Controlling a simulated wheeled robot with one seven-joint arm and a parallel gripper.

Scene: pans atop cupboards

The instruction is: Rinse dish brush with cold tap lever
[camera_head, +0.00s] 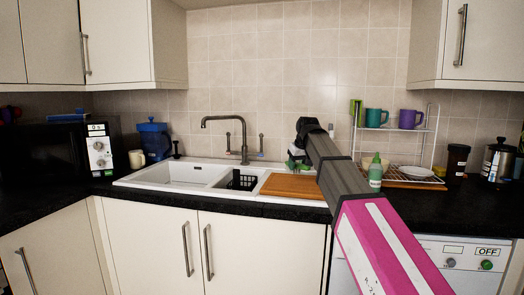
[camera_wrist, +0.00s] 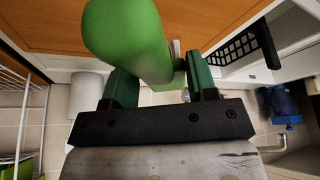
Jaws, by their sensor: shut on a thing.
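In the wrist view, the dark green fingers of my gripper (camera_wrist: 163,78) are shut on a green object (camera_wrist: 125,32), which looks like the dish brush; its bristle end is not clear. In the head view, my gripper (camera_head: 299,157) is small, above the back of the wooden board, right of the tap. A dark bronze tap (camera_head: 224,118) arches behind the sink. Its right lever (camera_head: 261,146) has a bluish mark at its base, its left lever (camera_head: 228,143) a reddish one. My gripper is apart from the right lever. No running water shows.
The white sink (camera_head: 188,174) holds a black basket (camera_head: 242,180). A wooden board (camera_head: 291,187) lies right of it. A green bottle (camera_head: 375,172) and wire rack (camera_head: 433,140) with mugs stand right of my arm. A blue jug (camera_head: 154,142) stands left.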

